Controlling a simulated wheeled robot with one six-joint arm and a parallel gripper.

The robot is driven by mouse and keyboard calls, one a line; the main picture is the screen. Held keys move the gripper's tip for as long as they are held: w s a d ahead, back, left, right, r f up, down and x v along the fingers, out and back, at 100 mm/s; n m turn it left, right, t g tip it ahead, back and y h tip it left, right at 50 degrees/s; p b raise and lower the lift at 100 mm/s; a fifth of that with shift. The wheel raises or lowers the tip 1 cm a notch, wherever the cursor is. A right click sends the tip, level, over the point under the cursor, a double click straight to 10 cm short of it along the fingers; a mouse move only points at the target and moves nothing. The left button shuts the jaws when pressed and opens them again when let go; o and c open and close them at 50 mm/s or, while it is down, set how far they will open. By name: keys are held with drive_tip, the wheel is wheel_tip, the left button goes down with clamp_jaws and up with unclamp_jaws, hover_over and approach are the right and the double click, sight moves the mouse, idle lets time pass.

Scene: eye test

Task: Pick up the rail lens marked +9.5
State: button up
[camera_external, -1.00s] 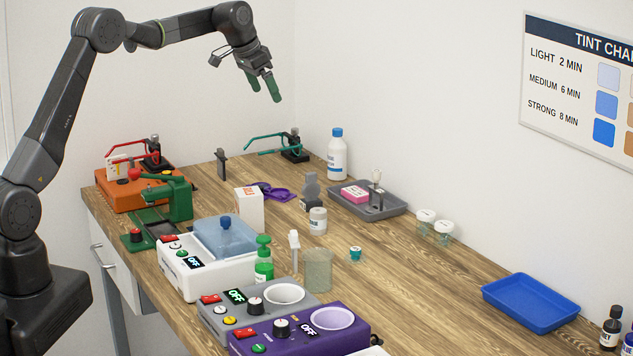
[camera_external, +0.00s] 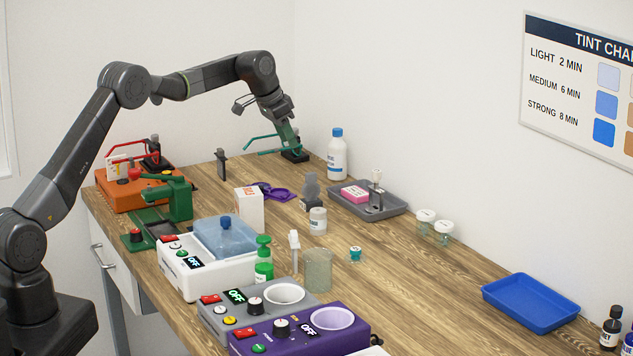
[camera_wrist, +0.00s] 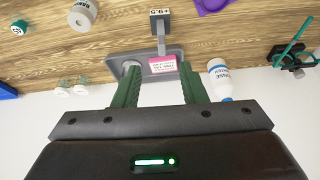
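The rail lens marked +9.5 (camera_wrist: 160,14) shows in the wrist view at the top centre, its white label on a dark block with a grey upright part pointing down the picture. In the external view, a grey upright piece on a dark base (camera_external: 311,190) at mid-table appears to be the same lens; its label is not readable there. My gripper (camera_external: 290,148) is above the far part of the table, up and left of the lens in the external view. Its green fingers (camera_wrist: 160,82) are apart with nothing held between them in the wrist view.
A grey tray (camera_external: 392,213) with a pink box (camera_external: 354,193) stands right of the lens. A white jar (camera_external: 318,221), a purple item (camera_external: 275,191) and a white bottle (camera_external: 337,155) are near. Teal spectacle frames on a stand (camera_external: 294,155) are behind my fingers.

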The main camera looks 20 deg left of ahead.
sight(306, 180)
drive_tip(key=x, duration=1.1)
drive_tip(key=shift+w+d+f+p, duration=0.1)
drive_tip(key=shift+f+p, duration=0.2)
drive_tip(key=shift+p, duration=0.1)
drive_tip(key=shift+p+x, duration=0.95)
drive_tip(key=shift+x, duration=1.8)
drive_tip(key=shift+w, duration=0.15)
clamp_jaws()
